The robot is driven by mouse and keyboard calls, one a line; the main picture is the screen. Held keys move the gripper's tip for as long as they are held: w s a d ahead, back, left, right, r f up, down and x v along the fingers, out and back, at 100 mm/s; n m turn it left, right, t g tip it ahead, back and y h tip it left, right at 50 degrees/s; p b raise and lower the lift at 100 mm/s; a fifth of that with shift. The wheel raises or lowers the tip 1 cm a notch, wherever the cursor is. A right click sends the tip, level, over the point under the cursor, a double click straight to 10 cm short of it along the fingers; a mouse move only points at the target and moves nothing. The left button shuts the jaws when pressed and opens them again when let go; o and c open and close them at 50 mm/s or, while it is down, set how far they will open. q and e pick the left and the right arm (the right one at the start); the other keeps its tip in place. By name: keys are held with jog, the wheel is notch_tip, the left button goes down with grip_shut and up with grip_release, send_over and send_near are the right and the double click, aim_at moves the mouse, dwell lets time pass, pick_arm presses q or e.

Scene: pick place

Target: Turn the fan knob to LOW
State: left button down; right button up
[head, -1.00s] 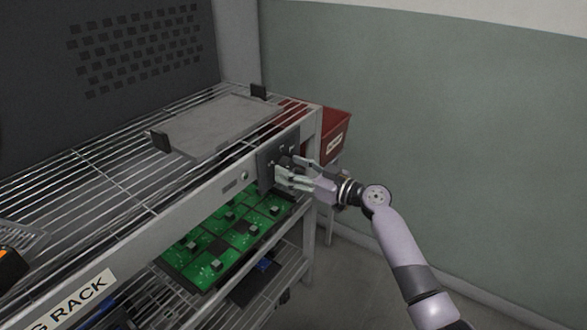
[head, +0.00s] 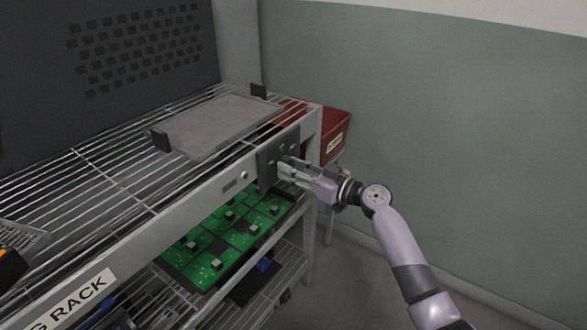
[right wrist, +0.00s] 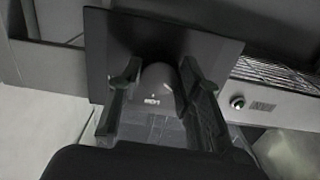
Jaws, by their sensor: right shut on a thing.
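The fan knob (right wrist: 158,84) is dark and rounded, with a small white mark and lettering too small to read surely. It sits on a dark square control panel (head: 270,160) on the rack's front rail; the panel also fills the top of the right wrist view (right wrist: 206,42). My right gripper (head: 284,170) is at the panel. In the right wrist view its two fingers (right wrist: 158,92) stand on either side of the knob, shut on it. The knob is hidden behind the fingers in the head view. My left gripper is not in view.
The wire rack (head: 90,190) carries a grey plate (head: 215,125) on top. Green circuit boards (head: 230,228) lie on a tray below the rail. A red bin (head: 334,135) stands behind the rack's right end. A small round button (head: 244,175) sits on the rail left of the panel.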

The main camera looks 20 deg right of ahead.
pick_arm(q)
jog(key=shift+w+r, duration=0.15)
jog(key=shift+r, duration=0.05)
pick_arm(e)
jog(key=shift+m, duration=5.8)
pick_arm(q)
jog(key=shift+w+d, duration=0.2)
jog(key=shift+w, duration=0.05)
pick_arm(e)
jog(key=o, duration=1.2)
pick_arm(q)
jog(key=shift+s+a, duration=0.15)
pick_arm(e)
jog(key=v, duration=1.2)
